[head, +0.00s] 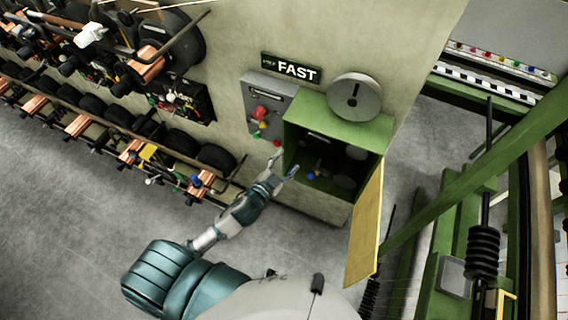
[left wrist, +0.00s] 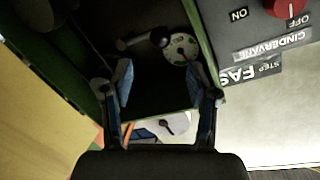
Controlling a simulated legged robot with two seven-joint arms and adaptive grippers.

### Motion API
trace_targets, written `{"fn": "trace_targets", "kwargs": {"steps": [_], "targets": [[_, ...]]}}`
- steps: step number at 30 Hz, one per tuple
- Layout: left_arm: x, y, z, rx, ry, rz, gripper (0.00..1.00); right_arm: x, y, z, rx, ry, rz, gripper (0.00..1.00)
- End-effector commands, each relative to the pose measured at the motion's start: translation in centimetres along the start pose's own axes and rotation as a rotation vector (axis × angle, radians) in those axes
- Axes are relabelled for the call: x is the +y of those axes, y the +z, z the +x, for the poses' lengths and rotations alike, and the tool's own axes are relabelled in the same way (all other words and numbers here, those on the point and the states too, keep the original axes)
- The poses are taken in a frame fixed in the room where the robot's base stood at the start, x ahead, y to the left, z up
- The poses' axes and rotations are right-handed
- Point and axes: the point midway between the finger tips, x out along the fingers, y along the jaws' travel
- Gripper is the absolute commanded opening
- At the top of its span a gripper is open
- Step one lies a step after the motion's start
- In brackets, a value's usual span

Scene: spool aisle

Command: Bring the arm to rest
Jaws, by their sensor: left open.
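My left gripper (head: 286,165) is open and empty in front of the left edge of a green box (head: 341,120) on the wall. The left wrist view also shows the gripper (left wrist: 161,85), with its two blue-padded fingers spread apart and nothing between them. Beyond the fingers, the dark inside of the box shows a lever with a black ball knob (left wrist: 159,37) and a pale round dial (left wrist: 181,49). I cannot tell whether a finger touches the box. My right gripper is not in view.
The box's yellow door (head: 366,228) hangs open on the right. A grey switch panel (head: 266,92) with a red knob is left of the box, below a FAST sign (head: 292,69). Spool racks (head: 95,105) line the left; green machine frames stand right. Grey floor (head: 75,210) is clear.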

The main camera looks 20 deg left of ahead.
Motion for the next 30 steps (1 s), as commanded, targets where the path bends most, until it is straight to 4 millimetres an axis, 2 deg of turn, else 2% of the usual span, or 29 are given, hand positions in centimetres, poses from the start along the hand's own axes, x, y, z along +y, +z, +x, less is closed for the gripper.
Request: {"fn": "trace_targets", "kwargs": {"steps": [5, 20, 22, 23, 26, 29, 30], "targets": [[-0.1, 0.0, -1.1, 0.001, -0.001, 0.001, 0.59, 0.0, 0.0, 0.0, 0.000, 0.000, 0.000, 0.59], [0.0, 0.0, -1.1, 0.000, -0.001, 0.001, 0.59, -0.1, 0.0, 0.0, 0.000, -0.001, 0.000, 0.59], [0.1, 0.5, -0.9, -0.009, 0.001, -0.001, 0.59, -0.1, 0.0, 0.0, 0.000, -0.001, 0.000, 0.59], [0.3, 1.1, -0.8, -0.020, 0.004, -0.003, 0.59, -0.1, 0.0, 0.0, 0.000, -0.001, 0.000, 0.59], [1.4, 4.7, 0.1, -0.087, 0.019, -0.014, 0.59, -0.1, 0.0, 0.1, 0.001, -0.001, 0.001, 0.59], [3.6, 11.3, 0.9, -0.206, 0.048, -0.038, 0.59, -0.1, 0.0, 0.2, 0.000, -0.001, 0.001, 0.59], [4.8, 14.4, 0.9, -0.261, 0.063, -0.051, 0.59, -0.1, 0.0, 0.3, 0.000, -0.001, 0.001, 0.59]]}}
